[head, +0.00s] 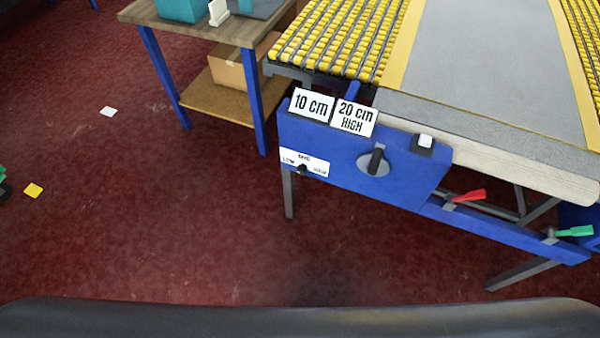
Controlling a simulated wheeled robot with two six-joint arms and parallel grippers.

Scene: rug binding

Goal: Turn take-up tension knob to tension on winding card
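A blue control panel (335,150) is on the front end of the roller machine. A small black knob (302,168) sits on a white label (314,165) at the panel's lower left; the label's small print is hard to read, but one end seems to say LOW. A larger black knob (376,161) on a grey disc is to the right, its grip roughly upright. I cannot tell which item is the winding card. Neither gripper is in view.
A red lever (468,196) and a green lever (573,232) are on the blue rail at right. Yellow rollers (345,40) and a grey rug (490,60) lie behind. A wooden table (225,25) stands back left.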

